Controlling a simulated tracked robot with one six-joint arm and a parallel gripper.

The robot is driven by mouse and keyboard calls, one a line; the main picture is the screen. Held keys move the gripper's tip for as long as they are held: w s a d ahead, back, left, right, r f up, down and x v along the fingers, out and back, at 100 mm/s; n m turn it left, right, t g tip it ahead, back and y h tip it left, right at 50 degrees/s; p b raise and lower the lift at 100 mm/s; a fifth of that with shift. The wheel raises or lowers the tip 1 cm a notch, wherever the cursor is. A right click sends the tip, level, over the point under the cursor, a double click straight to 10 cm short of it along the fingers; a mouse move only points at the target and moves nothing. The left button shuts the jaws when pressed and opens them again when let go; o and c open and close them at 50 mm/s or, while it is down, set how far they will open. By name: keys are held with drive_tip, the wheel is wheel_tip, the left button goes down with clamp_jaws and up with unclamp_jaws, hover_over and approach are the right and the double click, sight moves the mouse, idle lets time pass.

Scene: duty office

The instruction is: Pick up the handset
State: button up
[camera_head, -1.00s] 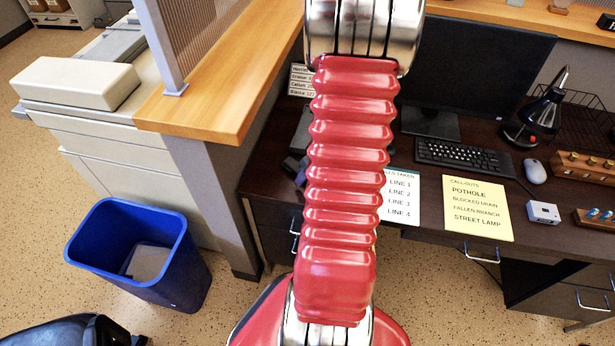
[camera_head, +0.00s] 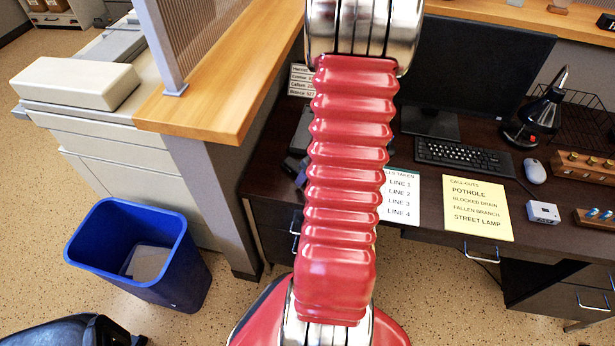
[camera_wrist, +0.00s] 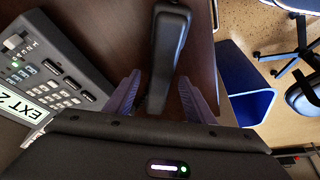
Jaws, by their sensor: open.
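The black handset (camera_wrist: 170,55) runs lengthwise through the upper middle of the wrist view. My gripper (camera_wrist: 158,78) is open, with one purple finger on each side of the handset. The lower end of the handset lies between the fingers, and gaps show on both sides. I cannot tell how far the fingertips are above or below it. The grey desk phone (camera_wrist: 58,82), with keys and an "EXT 2" label, sits left of the gripper. In the head view my red arm hides most of the phone area.
The dark desk (camera_head: 270,180) holds a monitor (camera_head: 475,75), keyboard (camera_head: 463,157), mouse (camera_head: 535,171), lamp (camera_head: 535,115) and yellow call-outs sheet (camera_head: 477,208). A wooden-topped partition (camera_head: 215,105) stands left of my arm. A blue bin (camera_head: 185,265) is on the floor.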

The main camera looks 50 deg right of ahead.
drive_tip(key=shift+c, duration=0.4)
clamp_jaws()
drive_tip(key=shift+r, duration=0.15)
wheel_tip(320, 180, up, 10)
drive_tip(key=shift+r, duration=0.15)
idle(0.6)
idle(0.5)
